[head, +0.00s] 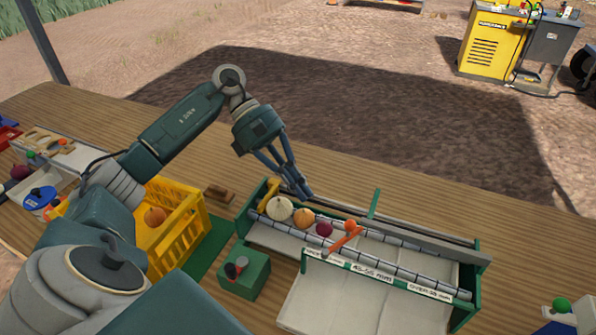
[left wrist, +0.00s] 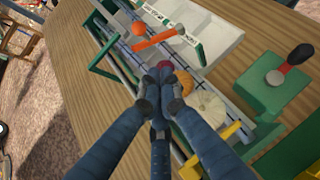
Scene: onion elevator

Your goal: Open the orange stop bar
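The orange stop bar (head: 345,241) lies slantwise across the roller track of the sorter, in front of the red onion (head: 324,229). A round orange knob (head: 350,225) stands at its back end. In the left wrist view the bar (left wrist: 155,40) is just beyond my fingertips, with the knob (left wrist: 138,29) at its left end. My left gripper (head: 305,194) points down above the back edge of the track, left of the bar and apart from it. Its fingers (left wrist: 160,72) are drawn together, with nothing visible between them. My right gripper is not in view.
A white onion (head: 279,208) and a brown onion (head: 304,217) sit on the track. A green box (head: 245,275) with a red-and-black lever stands in front. A yellow crate (head: 190,220) stands left. A green post (head: 374,203) rises behind the track.

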